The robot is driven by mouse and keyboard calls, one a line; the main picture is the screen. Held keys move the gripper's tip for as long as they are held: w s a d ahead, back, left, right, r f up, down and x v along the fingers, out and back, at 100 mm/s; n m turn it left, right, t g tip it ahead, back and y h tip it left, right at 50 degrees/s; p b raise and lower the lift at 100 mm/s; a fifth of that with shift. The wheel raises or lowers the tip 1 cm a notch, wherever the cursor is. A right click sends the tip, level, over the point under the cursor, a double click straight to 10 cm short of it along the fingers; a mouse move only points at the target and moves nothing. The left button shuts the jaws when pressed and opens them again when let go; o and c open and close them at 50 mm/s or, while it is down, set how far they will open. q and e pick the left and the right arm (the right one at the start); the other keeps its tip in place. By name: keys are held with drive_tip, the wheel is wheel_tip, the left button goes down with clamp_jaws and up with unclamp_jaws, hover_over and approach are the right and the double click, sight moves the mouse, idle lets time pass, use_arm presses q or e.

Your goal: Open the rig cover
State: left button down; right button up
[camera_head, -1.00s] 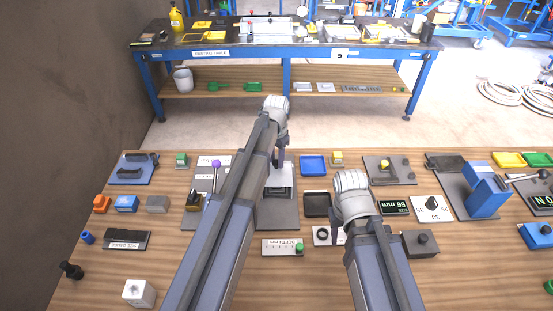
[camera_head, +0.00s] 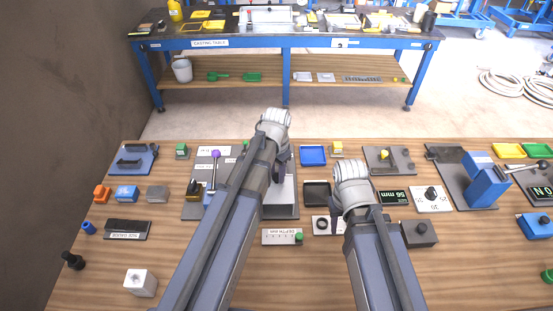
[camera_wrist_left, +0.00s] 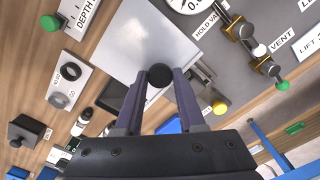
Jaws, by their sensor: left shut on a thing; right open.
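The rig cover is a pale grey panel (camera_wrist_left: 135,35) with a round black knob (camera_wrist_left: 160,75) at its edge in the left wrist view. My left gripper (camera_wrist_left: 158,82) is shut on this knob, one finger on each side. In the head view the pale panel (camera_head: 284,190) shows just below my left gripper (camera_head: 282,168), on a dark grey base plate (camera_head: 283,213); my left arm hides much of the rig. My right gripper (camera_head: 342,222) is open, low over the bench to the right, its fingers mostly hidden by my arm.
A purple-knobbed lever (camera_head: 215,155) stands left of the rig. A blue tray (camera_head: 313,155) and a black tray (camera_head: 317,193) lie to its right. A depth gauge plate (camera_head: 281,237) lies in front.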

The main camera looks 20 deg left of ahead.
use_arm(q)
drive_tip(key=shift+s, duration=0.1)
drive_tip(key=c, duration=0.5)
unclamp_jaws()
drive_tip(key=shift+r, duration=0.15)
wheel_tip(320, 180, up, 8)
drive_tip(key=p, duration=0.8)
drive_tip(key=shift+f, duration=0.2)
